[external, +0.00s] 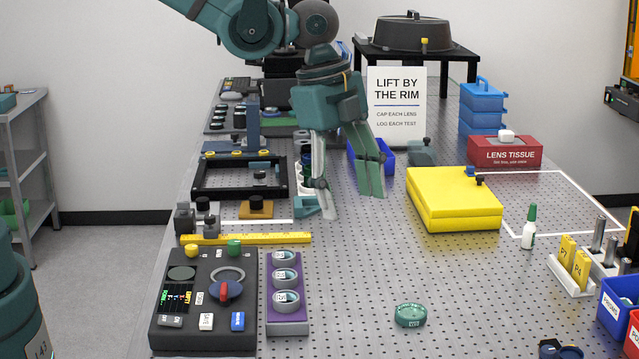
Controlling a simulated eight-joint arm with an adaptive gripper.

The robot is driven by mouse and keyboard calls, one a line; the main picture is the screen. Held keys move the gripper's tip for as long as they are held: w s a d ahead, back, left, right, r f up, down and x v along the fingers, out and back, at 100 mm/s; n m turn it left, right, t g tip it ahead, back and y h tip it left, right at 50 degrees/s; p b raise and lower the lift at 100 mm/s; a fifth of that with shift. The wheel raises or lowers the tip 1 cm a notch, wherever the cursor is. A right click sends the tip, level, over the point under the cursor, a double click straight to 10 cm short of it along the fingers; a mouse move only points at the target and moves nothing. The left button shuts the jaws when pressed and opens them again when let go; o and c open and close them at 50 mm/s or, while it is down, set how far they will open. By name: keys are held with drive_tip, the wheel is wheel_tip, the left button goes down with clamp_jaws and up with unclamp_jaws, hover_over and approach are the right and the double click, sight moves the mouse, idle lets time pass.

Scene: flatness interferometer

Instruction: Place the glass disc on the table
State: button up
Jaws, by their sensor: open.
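A dark control box (205,340) with a red knob stands front left, behind it a yellow ruler (245,238) and a black frame (200,190). A yellow case (453,205), white bottle (529,228) and tissue box (505,152) stand right. The front middle has free room.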

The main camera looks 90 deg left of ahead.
drive_tip(key=w+a+f+m+g, duration=0.1)
drive_tip(key=w+f+m, duration=0.1)
drive_tip(key=w+f, duration=0.5)
drive_tip(key=m+g+p, duration=0.1)
drive_tip(key=m, duration=0.2)
approach(411, 311)
drive_tip(key=shift+a+f+h, duration=0.3)
drive_tip(key=shift+a+f, duration=0.05)
drive_tip(key=shift+f, duration=0.1)
drive_tip(key=shift+w+d+f, duration=0.1)
drive_tip(key=shift+d+f, duration=0.05)
drive_tip(key=shift+f, duration=1.05)
drive_tip(key=shift+f, duration=0.15)
drive_tip(key=shift+w+d+f+p, duration=0.1)
drive_tip(key=shift+d+f+p, duration=0.15)
drive_tip(key=shift+f, duration=0.95)
drive_tip(key=shift+d+f+p, duration=0.2)
drive_tip(key=shift+f, duration=1.05)
